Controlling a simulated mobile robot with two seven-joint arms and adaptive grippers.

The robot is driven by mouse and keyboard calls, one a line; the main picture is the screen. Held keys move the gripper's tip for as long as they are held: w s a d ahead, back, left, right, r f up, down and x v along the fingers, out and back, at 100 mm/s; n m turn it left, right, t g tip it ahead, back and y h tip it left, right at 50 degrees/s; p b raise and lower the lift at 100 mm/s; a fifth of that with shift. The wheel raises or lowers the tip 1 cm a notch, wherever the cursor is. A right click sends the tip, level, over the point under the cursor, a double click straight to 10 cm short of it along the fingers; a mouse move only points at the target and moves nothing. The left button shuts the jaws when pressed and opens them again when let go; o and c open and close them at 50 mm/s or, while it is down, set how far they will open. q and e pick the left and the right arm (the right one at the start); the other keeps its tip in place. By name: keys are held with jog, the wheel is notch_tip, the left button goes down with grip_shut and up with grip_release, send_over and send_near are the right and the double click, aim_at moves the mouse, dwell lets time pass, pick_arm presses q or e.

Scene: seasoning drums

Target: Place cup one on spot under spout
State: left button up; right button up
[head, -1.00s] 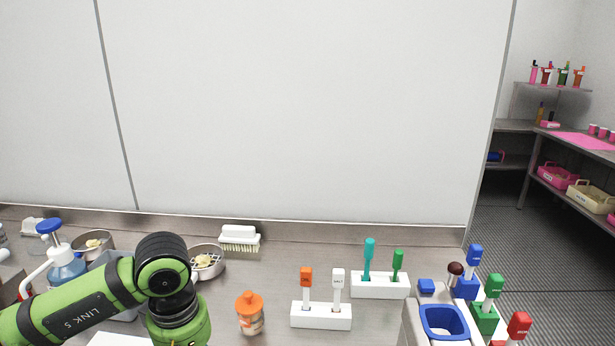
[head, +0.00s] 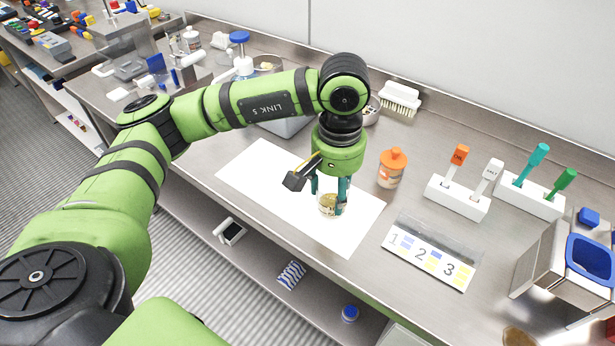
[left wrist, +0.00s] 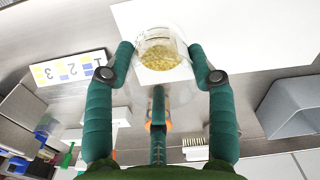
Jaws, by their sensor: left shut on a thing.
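My left gripper (head: 330,204) points down over the white sheet, its fingers closed around a small clear cup (head: 328,206) with yellow bits in it. The cup looks upright; I cannot tell whether it touches the sheet. In the left wrist view the cup (left wrist: 160,56) sits between the fingertips of the gripper (left wrist: 164,66). A bottle with a blue top (head: 239,38) stands at the back left, partly behind my arm; its white spout showed in the earlier head view. No marked spot under a spout is clear to me. My right gripper is out of view.
The white sheet (head: 260,175) lies left of a card (head: 428,256) numbered 1, 2, 3. An orange-lidded jar (head: 392,168) stands close right of my gripper. White spoon holders (head: 455,200) and a blue-rimmed bin (head: 592,262) stand farther right. A brush (head: 400,97) lies behind.

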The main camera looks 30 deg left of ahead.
pick_arm(q)
jog(key=w+r+n, duration=0.3)
jog(key=w+n, duration=0.1)
jog(key=w, duration=0.1)
jog(key=shift+n, duration=0.6)
jog(key=a+f+p, duration=0.2)
jog(key=a+f, duration=0.1)
jog(key=a, duration=0.1)
jog(key=a+f+p, duration=0.2)
jog(key=a+f, duration=0.1)
jog(key=a, duration=0.1)
jog(key=w+a+f+p, duration=0.1)
jog(key=a+f+p, duration=0.1)
jog(key=a+f, duration=0.1)
jog(key=shift+a+f, duration=0.3)
jog(key=shift+a, duration=0.25)
jog(key=shift+f, duration=0.3)
jog(key=shift+f, duration=0.2)
jog(key=o, duration=1.3)
jog(key=shift+c, duration=0.2)
